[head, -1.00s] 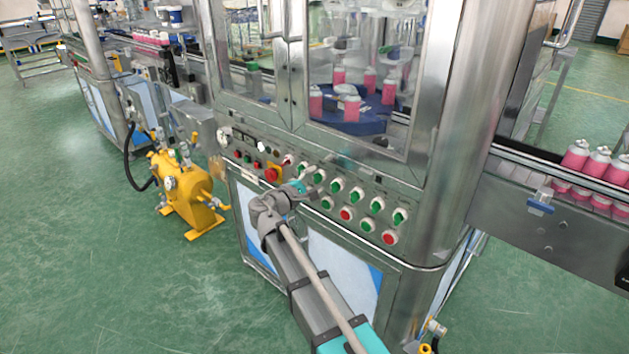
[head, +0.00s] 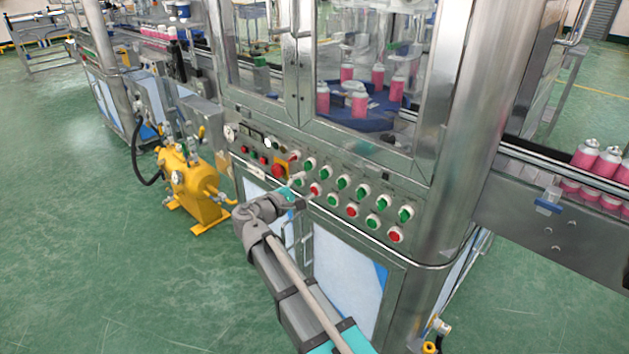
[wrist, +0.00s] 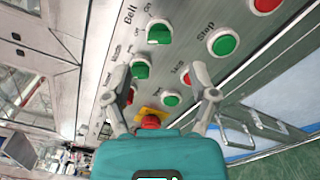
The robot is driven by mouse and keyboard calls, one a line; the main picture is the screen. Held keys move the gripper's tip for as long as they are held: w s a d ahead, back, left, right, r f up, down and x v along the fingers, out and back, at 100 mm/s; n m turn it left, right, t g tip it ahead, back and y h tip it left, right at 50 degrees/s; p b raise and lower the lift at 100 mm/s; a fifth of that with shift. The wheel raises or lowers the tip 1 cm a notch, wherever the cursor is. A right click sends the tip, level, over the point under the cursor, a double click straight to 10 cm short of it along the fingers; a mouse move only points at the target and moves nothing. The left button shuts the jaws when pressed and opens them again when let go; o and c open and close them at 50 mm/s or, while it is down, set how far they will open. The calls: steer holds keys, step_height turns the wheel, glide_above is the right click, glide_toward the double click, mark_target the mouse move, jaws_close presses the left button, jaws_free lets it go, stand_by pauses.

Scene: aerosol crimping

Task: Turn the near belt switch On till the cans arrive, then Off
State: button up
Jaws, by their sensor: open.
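A switch with a green handle (wrist: 160,33) sits beside the word Belt and On and Off marks on the panel in the wrist view. Another green-handled switch (wrist: 140,69) is lower, near the left finger. My gripper (wrist: 160,78) is open and empty, its fingers spread in front of the panel; touch cannot be told. In the head view my gripper (head: 294,188) is at the left part of the switch rows. Which switch is the near belt one cannot be told there. Pink cans (head: 586,154) stand on the conveyor (head: 515,170) at right.
A red emergency knob (wrist: 150,121) on a yellow plate lies between the fingers, low in the wrist view. A green button (wrist: 224,43) is to the right. More pink cans (head: 358,103) stand behind the machine's window. A yellow pump (head: 190,187) stands on open green floor.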

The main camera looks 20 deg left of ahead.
steer(key=shift+v, duration=2.75)
